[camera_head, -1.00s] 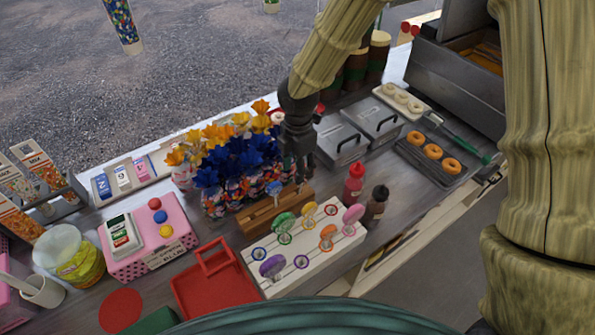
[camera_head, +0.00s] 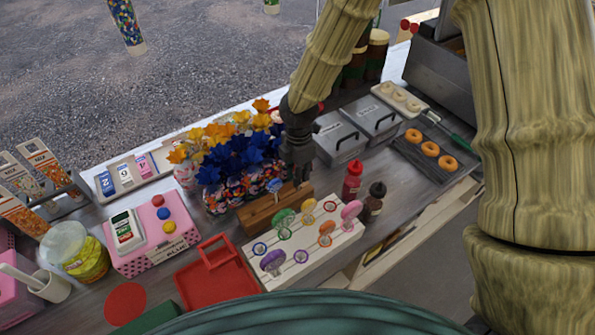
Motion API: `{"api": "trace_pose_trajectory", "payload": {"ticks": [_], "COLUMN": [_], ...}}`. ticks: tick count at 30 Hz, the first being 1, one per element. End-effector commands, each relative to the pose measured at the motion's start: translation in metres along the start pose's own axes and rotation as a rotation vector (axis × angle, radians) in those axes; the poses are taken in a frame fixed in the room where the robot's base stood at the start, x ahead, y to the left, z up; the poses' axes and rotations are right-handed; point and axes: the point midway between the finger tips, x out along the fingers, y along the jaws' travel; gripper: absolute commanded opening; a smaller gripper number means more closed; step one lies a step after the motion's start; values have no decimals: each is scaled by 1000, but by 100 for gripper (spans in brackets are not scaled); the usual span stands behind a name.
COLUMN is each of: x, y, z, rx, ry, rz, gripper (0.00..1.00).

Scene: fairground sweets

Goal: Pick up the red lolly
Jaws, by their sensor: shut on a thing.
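My gripper (camera_head: 299,181) points down at the right end of a brown wooden block (camera_head: 262,216), behind the white lolly stand. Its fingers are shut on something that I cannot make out. The white lolly stand (camera_head: 313,257) holds lollies with round heads: green (camera_head: 283,217), orange (camera_head: 326,230), pink (camera_head: 351,210) and purple (camera_head: 272,262). A small blue round head (camera_head: 274,185) shows at the wooden block, just left of my fingers. I cannot pick out a red lolly; it may be hidden by the gripper.
Jars with blue and yellow flower-like tops (camera_head: 240,165) stand close left of the gripper. A red bottle (camera_head: 352,181) and a dark bottle (camera_head: 374,200) stand to the right. Metal lidded boxes (camera_head: 340,140) are behind. A red tray (camera_head: 213,285) lies front left.

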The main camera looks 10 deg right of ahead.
Motion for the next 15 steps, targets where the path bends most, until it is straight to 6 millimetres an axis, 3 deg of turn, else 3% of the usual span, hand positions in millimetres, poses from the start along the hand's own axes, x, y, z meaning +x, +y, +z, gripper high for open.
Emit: {"api": "trace_pose_trajectory", "payload": {"ticks": [9, 15], "x": [-3, -21], "y": [0, 1], "z": [0, 0], "rx": [1, 0], "ry": [1, 1], "rz": [1, 4], "gripper": [0, 0]}}
